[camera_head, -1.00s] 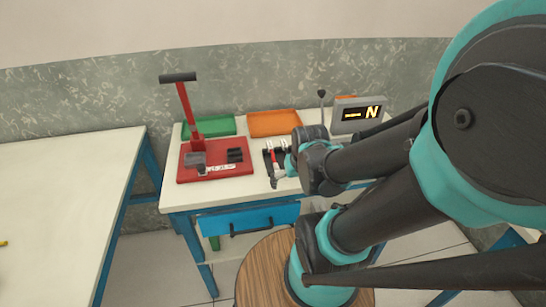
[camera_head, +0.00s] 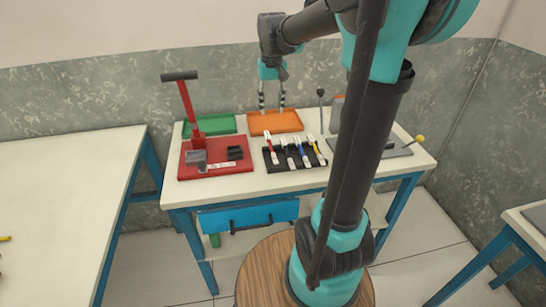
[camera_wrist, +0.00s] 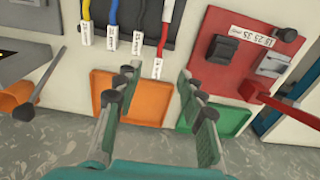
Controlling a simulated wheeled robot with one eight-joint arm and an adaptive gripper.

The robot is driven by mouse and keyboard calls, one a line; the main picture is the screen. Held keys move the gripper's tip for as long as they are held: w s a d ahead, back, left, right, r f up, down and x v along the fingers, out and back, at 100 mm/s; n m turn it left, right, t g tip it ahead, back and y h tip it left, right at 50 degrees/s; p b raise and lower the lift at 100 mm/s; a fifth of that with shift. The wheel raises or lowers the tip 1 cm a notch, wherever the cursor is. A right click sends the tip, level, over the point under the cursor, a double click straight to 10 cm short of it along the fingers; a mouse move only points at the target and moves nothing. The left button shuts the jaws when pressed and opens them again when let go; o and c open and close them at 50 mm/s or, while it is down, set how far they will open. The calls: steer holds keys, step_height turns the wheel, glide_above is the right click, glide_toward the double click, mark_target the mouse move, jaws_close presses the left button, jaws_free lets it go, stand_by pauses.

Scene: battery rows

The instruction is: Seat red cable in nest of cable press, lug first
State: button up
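The red cable (camera_head: 271,145) lies in the black cable rack (camera_head: 268,164) on the white table, leftmost of several cables in the head view. It also shows in the wrist view (camera_wrist: 165,28), with a white tag at its end. The cable press (camera_head: 217,172) is red, with a raised lever and a dark block that looks like the nest (camera_head: 235,153); it stands left of the rack. My gripper (camera_head: 271,108) is open and empty, high over the orange tray, behind the rack. In the wrist view my gripper's fingers (camera_wrist: 158,75) are spread wide with nothing between them.
An orange tray (camera_head: 290,118) and a green tray (camera_head: 222,122) lie at the table's back. A display box (camera_head: 336,112), mostly hidden by my arm, and a grey plate with a yellow-knobbed lever (camera_head: 398,149) are at the right. Bare tabletop runs along the front.

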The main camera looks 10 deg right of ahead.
mark_target(269, 142)
steer(key=shift+g, duration=0.3)
steer(key=f, duration=0.5)
steer(key=w+f, duration=0.1)
steer(key=f, duration=0.9)
steer(key=shift+w+a, duration=0.3)
steer(key=shift+w, duration=0.1)
steer(key=shift+c, duration=0.3)
jaws_close()
